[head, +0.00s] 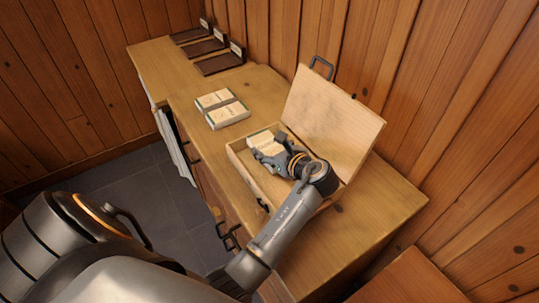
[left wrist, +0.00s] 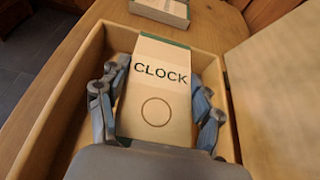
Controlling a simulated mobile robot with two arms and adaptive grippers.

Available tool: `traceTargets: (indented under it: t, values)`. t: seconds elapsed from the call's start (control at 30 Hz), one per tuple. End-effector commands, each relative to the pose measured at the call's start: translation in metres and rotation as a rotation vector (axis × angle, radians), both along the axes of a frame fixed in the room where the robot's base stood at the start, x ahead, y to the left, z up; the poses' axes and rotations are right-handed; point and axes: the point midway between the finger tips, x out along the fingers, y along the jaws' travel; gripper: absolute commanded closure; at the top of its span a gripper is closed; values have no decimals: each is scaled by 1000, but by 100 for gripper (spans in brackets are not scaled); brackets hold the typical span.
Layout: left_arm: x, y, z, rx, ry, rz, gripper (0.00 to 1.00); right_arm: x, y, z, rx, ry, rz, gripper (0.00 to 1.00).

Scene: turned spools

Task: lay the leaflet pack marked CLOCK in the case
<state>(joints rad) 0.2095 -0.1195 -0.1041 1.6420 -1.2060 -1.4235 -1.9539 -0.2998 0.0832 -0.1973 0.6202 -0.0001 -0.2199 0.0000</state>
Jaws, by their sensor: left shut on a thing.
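The CLOCK leaflet pack (left wrist: 158,112) is pale with a dark green end band, the word CLOCK and a ring printed on its face. My left gripper (left wrist: 156,80) is shut on it, one finger at each long side. The open wooden case (head: 236,161) stands on the counter with its lid (head: 335,118) raised. In the head view the pack (head: 262,138) lies within the case's outline, near its far left end, partly covered by the gripper. I cannot tell whether it touches the case floor. My right gripper is out of view.
Two more packs (head: 228,115) lie side by side on the counter, left of the case. Several dark trays with upright labels (head: 220,64) stand at the far left end. The counter (head: 365,212) is bare right of the case. A plank wall (head: 445,95) runs behind.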

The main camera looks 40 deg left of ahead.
Motion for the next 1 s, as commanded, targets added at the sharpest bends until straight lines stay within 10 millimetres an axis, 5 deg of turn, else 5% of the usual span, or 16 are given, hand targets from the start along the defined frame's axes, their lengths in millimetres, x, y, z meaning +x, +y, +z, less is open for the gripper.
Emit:
traceTargets:
  t: [0.2,0.57,0.6,0.7,1.0]
  values:
    - [-1,1,-27,1,2,0,71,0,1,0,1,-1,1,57]
    - [-1,1,-31,1,2,-1,71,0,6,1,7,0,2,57]
    - [-1,1,-32,0,2,-1,32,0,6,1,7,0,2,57]
    - [-1,1,-32,0,2,-1,12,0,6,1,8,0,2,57]
    - [-1,1,-32,-1,1,0,12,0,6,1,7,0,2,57]
